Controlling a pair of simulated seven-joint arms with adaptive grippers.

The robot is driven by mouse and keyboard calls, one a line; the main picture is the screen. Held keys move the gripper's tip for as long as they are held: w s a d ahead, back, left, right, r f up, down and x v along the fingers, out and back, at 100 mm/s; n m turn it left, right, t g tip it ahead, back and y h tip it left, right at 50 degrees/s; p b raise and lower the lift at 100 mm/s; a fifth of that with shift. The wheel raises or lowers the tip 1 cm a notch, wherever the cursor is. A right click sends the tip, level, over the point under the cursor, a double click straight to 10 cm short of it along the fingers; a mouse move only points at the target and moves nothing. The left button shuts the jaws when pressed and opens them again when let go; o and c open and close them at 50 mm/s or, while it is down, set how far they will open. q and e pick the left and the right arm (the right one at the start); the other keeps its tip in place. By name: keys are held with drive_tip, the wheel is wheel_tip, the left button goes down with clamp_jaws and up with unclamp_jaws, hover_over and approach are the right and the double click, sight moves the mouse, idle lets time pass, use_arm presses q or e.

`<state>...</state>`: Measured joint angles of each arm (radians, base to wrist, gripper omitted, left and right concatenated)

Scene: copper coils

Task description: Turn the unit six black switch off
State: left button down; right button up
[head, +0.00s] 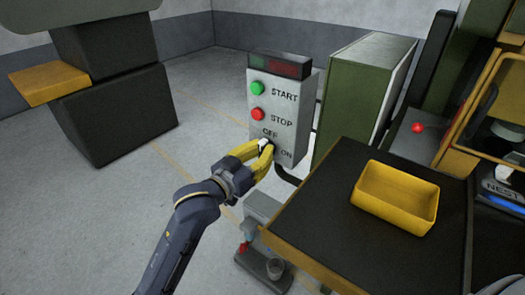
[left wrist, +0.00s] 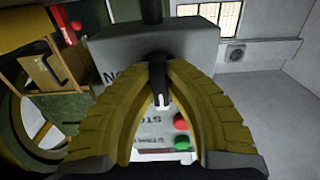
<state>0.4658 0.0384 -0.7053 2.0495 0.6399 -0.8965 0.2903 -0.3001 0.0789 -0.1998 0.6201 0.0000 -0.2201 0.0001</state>
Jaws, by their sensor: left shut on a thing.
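The grey control panel (head: 280,110) stands upright, with a green START button (head: 257,89), a red STOP button (head: 258,114) and OFF and ON labels below. My left gripper (head: 266,149) has its yellow fingers at the panel's lower part, beside these labels. In the left wrist view the panel appears upside down, and the fingers (left wrist: 160,84) are closed around the black switch (left wrist: 158,74). A white mark (left wrist: 161,101) shows on the switch, toward the STOP button side. The fingers hide most of the switch in the head view. My right gripper is not in view.
A dark table (head: 330,222) with a yellow tray (head: 372,203) stands right of the panel. A green cabinet (head: 352,100) is directly beside the panel. A small grey device (head: 264,262) stands at the table's left.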

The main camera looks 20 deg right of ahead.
use_arm(q)
drive_tip(key=c, duration=1.4)
unclamp_jaws()
drive_tip(key=shift+o, duration=0.2)
drive_tip(key=v, duration=1.2)
drive_tip(key=shift+r, duration=0.1)
